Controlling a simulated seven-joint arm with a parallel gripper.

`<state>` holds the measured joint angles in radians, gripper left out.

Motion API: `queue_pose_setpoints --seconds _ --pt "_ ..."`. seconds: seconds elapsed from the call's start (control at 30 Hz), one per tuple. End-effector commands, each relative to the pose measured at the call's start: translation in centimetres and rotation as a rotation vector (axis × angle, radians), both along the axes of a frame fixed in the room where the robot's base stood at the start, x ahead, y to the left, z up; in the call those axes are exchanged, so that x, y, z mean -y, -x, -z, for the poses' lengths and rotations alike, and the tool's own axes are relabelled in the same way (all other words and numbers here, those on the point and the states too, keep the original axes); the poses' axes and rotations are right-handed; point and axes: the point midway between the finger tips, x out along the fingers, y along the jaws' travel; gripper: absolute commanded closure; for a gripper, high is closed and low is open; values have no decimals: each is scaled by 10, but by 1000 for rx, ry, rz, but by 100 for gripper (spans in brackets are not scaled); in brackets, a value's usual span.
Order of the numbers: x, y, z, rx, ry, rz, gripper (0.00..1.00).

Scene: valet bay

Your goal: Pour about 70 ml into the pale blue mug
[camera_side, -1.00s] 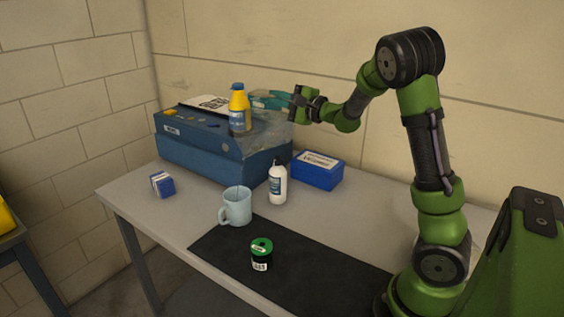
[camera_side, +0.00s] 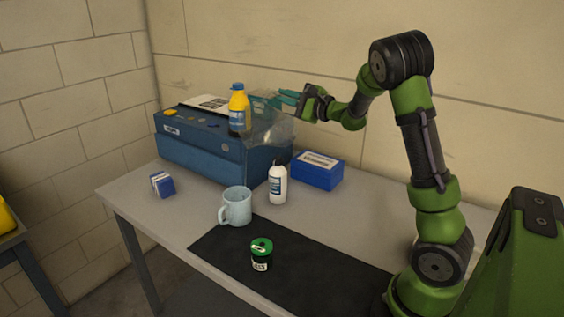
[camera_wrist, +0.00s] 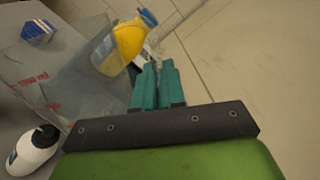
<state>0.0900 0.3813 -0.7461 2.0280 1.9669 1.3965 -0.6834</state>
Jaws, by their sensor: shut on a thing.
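The pale blue mug (camera_side: 238,208) stands upright on the table at the back-left edge of the dark mat; its inside is too small to read. My gripper (camera_side: 285,97), with teal fingers, is shut on a clear see-through vessel (camera_side: 273,131), raised above the table, behind and right of the mug. The vessel looks tilted; its outline and any liquid in it are hard to make out. In the wrist view my fingers (camera_wrist: 152,84) are close together, and the clear vessel (camera_wrist: 80,82) with red marks lies left of them. I cannot make out the mug there.
A yellow-and-blue bottle (camera_side: 238,112) stands on a large blue case (camera_side: 198,152). A white bottle (camera_side: 278,186) stands right of the mug, near a blue box (camera_side: 318,172). A green-topped can (camera_side: 261,255) is on the mat (camera_side: 320,277). A blue-and-white block (camera_side: 162,185) lies left.

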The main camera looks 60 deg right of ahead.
Motion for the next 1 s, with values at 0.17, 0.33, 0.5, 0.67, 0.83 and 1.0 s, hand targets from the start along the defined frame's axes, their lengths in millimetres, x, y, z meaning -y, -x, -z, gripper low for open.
queue_pose_setpoints --seconds 0.17,0.33,0.5,0.67,0.83,1.0 --pt "10 1 -8 12 -103 7 100" --pt "15 1 -4 17 -191 10 100" --pt "15 1 -4 20 -202 9 100" --pt "15 1 -4 19 -201 9 100" --pt "15 1 -4 19 -200 9 100" --pt "15 1 -4 19 -199 9 100"
